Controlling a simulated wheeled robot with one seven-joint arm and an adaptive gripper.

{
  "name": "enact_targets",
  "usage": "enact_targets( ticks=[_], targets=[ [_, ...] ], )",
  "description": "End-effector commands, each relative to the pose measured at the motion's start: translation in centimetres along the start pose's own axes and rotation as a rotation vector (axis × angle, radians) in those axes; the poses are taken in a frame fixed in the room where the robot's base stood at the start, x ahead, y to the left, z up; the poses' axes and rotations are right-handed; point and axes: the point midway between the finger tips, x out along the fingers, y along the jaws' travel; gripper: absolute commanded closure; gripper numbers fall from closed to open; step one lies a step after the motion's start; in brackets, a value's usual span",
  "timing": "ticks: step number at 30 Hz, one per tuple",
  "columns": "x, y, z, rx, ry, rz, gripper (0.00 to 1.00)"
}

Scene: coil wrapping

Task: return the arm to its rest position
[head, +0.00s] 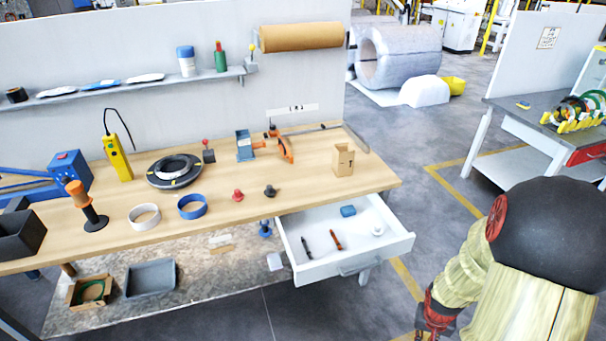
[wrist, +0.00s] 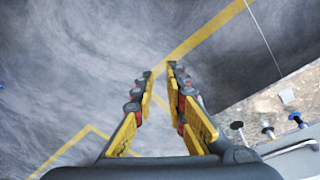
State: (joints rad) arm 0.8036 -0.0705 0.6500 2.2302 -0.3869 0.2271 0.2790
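My arm (head: 530,270) shows at the lower right of the head view, folded close to my body and clear of the workbench. My gripper (head: 432,322) hangs low beside it, to the right of the open drawer and partly cut off by the bottom edge. In the wrist view my gripper (wrist: 160,72) points down at the floor. Its two yellow-padded fingers stand apart with a gap between them, and nothing is held.
The wooden workbench (head: 290,190) carries several tools, rings and a coil (head: 174,171). Its white drawer (head: 375,258) is pulled out, holding small items. Another table (head: 545,125) stands at the right. Grey floor (head: 415,180) with yellow lines lies open between them.

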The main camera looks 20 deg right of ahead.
Motion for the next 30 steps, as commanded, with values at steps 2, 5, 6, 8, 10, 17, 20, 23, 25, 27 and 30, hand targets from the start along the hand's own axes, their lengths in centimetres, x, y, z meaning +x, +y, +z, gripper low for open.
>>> enact_targets(
  ticks=[2, 5, 6, 8, 10, 17, 20, 23, 25, 27, 30],
  targets=[
    [-5.3, -1.6, 0.0, -0.079, -0.017, 0.020, 0.86],
    [-11.4, -4.2, 1.3, -0.172, -0.039, 0.012, 0.86],
    [-13.7, -5.4, 2.0, -0.208, -0.039, 0.001, 0.86],
    [-17.1, -7.3, 3.1, -0.262, -0.029, -0.022, 0.86],
    [-20.9, -9.5, 4.5, -0.322, -0.001, -0.058, 0.86],
    [-32.0, -15.9, 7.8, -0.495, 0.239, -0.210, 0.86],
    [-35.4, -17.5, 8.7, -0.568, 0.339, -0.257, 0.86],
    [-37.2, -18.6, 9.6, -0.620, 0.389, -0.289, 0.86],
    [-37.5, -19.0, 10.0, -0.644, 0.397, -0.299, 0.86],
    [-37.5, -19.3, 10.2, -0.657, 0.398, -0.303, 0.86],
    [-37.5, -19.4, 10.3, -0.662, 0.397, -0.304, 0.86]
  ],
)
